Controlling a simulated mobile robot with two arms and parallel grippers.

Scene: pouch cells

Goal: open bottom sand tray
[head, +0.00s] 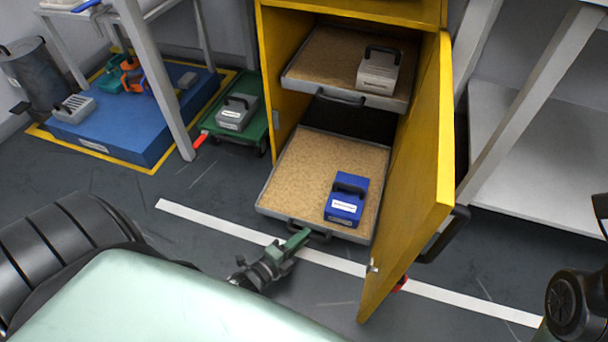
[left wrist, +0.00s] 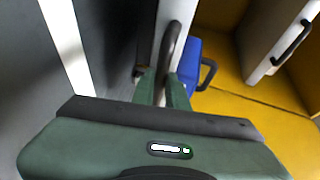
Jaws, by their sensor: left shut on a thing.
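The bottom sand tray (head: 290,185) is slid partway out of the yellow cabinet (head: 275,70), its sand showing. A blue pouch cell pack (head: 346,200) with a black handle stands on its front right part. My left gripper (head: 304,237) is at the tray's front, shut on the black handle (head: 309,230). In the left wrist view the green fingers (left wrist: 162,88) close around the dark handle bar (left wrist: 172,45), with the blue pack (left wrist: 190,62) beyond. My right gripper is not in view; only part of a dark arm shows at the right edge.
The upper sand tray (head: 335,60) holds a grey pack (head: 380,70) and is also partly out. The yellow door (head: 418,190) stands open to the right of the trays. A green cart (head: 240,135) and a blue platform (head: 130,125) stand left. Floor before the tray is clear.

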